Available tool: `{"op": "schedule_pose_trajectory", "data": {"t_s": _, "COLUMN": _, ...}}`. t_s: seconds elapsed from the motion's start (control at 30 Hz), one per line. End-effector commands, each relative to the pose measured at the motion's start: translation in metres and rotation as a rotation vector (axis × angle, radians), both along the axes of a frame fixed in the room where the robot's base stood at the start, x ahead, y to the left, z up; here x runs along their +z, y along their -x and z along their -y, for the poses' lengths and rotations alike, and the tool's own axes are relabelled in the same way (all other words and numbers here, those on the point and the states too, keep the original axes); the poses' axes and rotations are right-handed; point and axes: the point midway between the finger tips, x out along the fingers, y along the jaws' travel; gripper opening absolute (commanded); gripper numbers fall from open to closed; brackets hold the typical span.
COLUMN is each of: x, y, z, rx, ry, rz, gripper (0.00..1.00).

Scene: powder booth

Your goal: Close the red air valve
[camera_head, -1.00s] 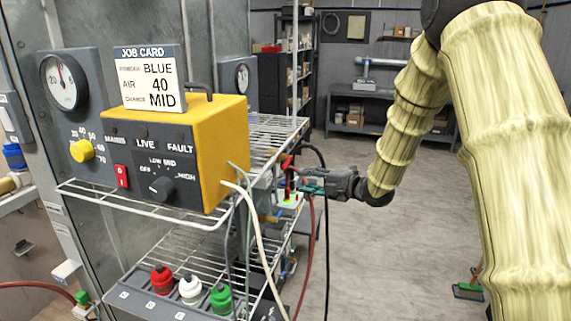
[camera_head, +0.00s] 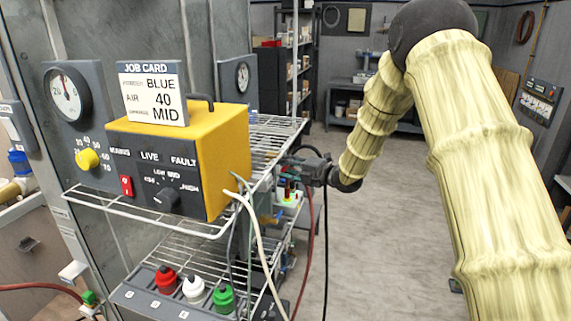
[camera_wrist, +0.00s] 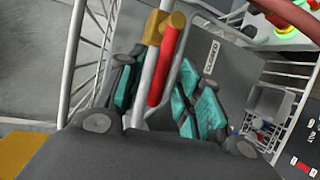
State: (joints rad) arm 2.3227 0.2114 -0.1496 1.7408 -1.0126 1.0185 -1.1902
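In the wrist view the red valve lever (camera_wrist: 166,66) hangs from a brass valve body (camera_wrist: 165,28) and lies nearly along a pale pipe (camera_wrist: 149,84). My gripper (camera_wrist: 160,92) has its teal-padded fingers on either side of the lever and pipe, with gaps visible, so it looks open. A label reading CLOSED (camera_wrist: 211,57) is on the grey panel right of the lever, and the lever is not turned toward it. In the head view my gripper (camera_head: 308,170) is at the right side of the wire rack, its fingertips mostly hidden.
The wire rack (camera_head: 150,226) carries a yellow control box (camera_head: 222,150) with a job card (camera_head: 152,93). Red, white and green bottles (camera_head: 194,289) stand below. Hoses and cables (camera_head: 305,240) hang near my gripper. Open floor (camera_head: 385,220) lies to the right.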

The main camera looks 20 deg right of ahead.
Motion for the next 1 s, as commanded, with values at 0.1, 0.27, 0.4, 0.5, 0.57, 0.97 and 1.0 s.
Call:
{"op": "schedule_pose_trajectory", "data": {"t_s": 0.1, "x": -0.001, "y": -0.0069, "z": -0.0047, "rx": 0.001, "ry": 0.0, "rz": -0.001, "gripper": 0.35}}
{"op": "schedule_pose_trajectory", "data": {"t_s": 0.27, "x": -0.0024, "y": -0.0108, "z": -0.0074, "rx": 0.0, "ry": 0.0, "rz": 0.0, "gripper": 0.35}}
{"op": "schedule_pose_trajectory", "data": {"t_s": 0.4, "x": -0.003, "y": -0.0112, "z": -0.0076, "rx": 0.0, "ry": 0.0, "rz": 0.0, "gripper": 0.35}}
{"op": "schedule_pose_trajectory", "data": {"t_s": 0.5, "x": -0.003, "y": -0.0112, "z": -0.0075, "rx": 0.0, "ry": 0.0, "rz": 0.0, "gripper": 0.35}}
{"op": "schedule_pose_trajectory", "data": {"t_s": 0.57, "x": -0.003, "y": -0.0111, "z": -0.0074, "rx": 0.0, "ry": 0.0, "rz": 0.0, "gripper": 0.28}}
{"op": "schedule_pose_trajectory", "data": {"t_s": 0.97, "x": -0.0033, "y": -0.011, "z": -0.0072, "rx": -0.001, "ry": 0.0, "rz": 0.0, "gripper": 0.0}}
{"op": "schedule_pose_trajectory", "data": {"t_s": 1.0, "x": -0.0036, "y": -0.011, "z": -0.0072, "rx": -0.001, "ry": 0.001, "rz": 0.001, "gripper": 0.0}}
